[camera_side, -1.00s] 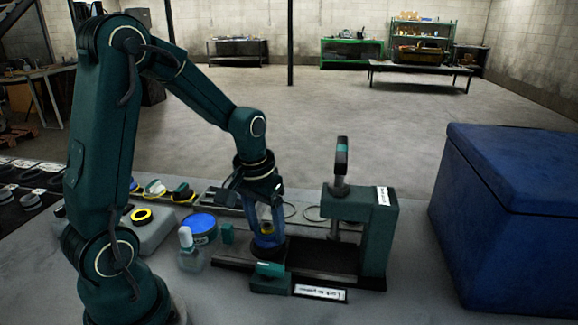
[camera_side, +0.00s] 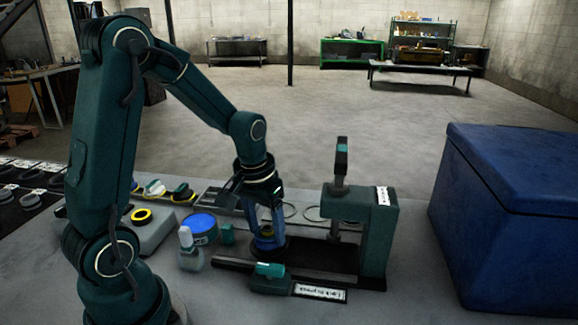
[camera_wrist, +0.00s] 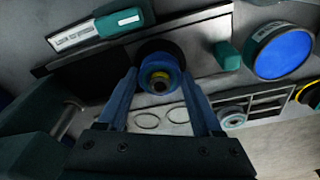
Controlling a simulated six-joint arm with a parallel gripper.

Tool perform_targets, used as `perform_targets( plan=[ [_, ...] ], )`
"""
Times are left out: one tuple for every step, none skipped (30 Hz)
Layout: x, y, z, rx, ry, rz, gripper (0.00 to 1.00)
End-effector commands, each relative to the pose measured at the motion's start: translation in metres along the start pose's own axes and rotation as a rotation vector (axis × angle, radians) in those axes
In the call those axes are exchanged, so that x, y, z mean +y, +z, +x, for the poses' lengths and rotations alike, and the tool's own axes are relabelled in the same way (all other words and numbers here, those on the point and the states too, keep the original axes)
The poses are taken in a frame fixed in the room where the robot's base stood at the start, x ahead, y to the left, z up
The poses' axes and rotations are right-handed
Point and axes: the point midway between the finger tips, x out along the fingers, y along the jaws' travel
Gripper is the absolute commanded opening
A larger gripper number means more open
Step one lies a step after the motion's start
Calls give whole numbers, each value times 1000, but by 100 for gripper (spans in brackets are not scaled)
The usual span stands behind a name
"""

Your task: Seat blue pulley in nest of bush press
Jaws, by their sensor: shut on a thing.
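My gripper (camera_side: 264,222) points down at the left end of the bush press (camera_side: 377,235). Its blue fingers also show in the wrist view (camera_wrist: 162,90). They are shut on the blue pulley (camera_wrist: 160,77), a blue ring with a yellowish centre; in the side view the pulley (camera_side: 266,232) is partly hidden by the fingers. The pulley is at a dark round nest (camera_wrist: 150,48) on the press base. I cannot tell whether it rests fully in the nest or is slightly above it.
The press ram and lever (camera_side: 341,165) stand to the right. A blue-topped round tin (camera_side: 199,228) and a small bottle (camera_side: 190,250) stand left of the press. A labelled plate (camera_side: 320,292) lies in front. A large blue box (camera_side: 510,215) is at far right.

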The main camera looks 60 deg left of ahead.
Motion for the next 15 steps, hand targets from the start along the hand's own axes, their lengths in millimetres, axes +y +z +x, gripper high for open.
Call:
perform_targets(
  plan=[
    [0,0,2,-1,0,0,11],
    [0,0,2,-1,0,0,11],
    [0,1,4,-1,0,0,11],
    [0,1,4,-1,0,0,11],
    [0,1,5,0,0,0,11],
    [0,1,6,0,0,0,11],
    [0,1,7,0,0,0,11],
    [0,1,8,-1,0,0,11],
    [0,2,9,-1,0,0,11],
    [0,2,10,-1,0,0,11],
    [0,2,11,0,0,0,11],
    [0,2,12,0,0,0,11],
    [0,2,12,1,0,0,11],
    [0,2,13,1,0,0,11],
    [0,2,13,1,0,0,11]
  ],
)
